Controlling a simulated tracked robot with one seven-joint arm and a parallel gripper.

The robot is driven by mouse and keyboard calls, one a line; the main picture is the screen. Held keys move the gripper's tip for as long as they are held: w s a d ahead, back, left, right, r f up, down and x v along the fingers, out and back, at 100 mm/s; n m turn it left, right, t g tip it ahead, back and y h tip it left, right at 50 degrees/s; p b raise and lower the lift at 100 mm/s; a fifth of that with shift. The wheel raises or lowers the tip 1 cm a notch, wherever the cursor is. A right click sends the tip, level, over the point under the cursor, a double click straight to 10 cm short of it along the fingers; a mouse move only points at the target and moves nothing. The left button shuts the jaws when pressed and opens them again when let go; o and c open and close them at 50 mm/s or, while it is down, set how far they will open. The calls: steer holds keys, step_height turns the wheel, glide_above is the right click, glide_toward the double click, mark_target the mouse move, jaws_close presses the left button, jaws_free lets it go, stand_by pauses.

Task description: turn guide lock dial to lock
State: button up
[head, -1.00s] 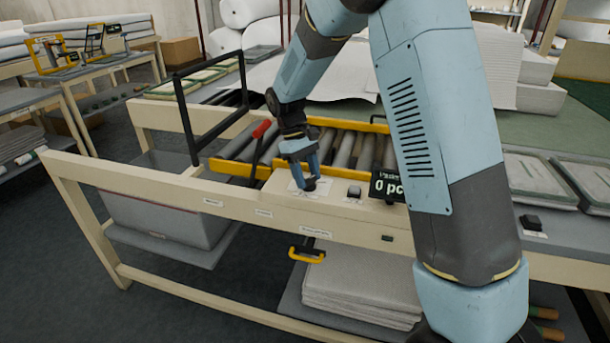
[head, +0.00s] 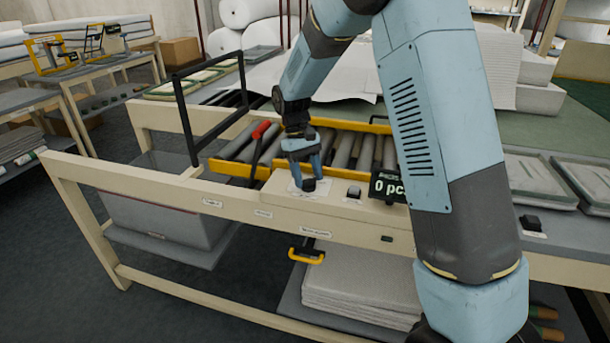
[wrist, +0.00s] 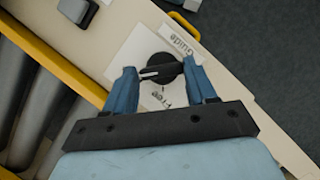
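The guide lock dial (wrist: 163,66) is a black round knob with a raised bar and a white pointer line, on a white label plate (wrist: 125,62) marked "Guide" and "Free". In the wrist view its white line points left, while "Free" is printed below the knob. The dial also shows in the head view (head: 308,185), on the cream front rail. My gripper (head: 305,177) is over the dial, its two blue fingers spread on either side of it. In the wrist view a small gap shows at the left finger; contact at the right finger is unclear.
A red-handled lever (head: 261,130), yellow guide bars and rollers (head: 343,150) lie behind. A yellow handle (head: 306,255) hangs below the rail.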

steer(key=o, duration=0.4)
steer(key=shift+c, duration=0.2)
steer(key=v, duration=1.3)
steer(key=shift+w+r, duration=0.2)
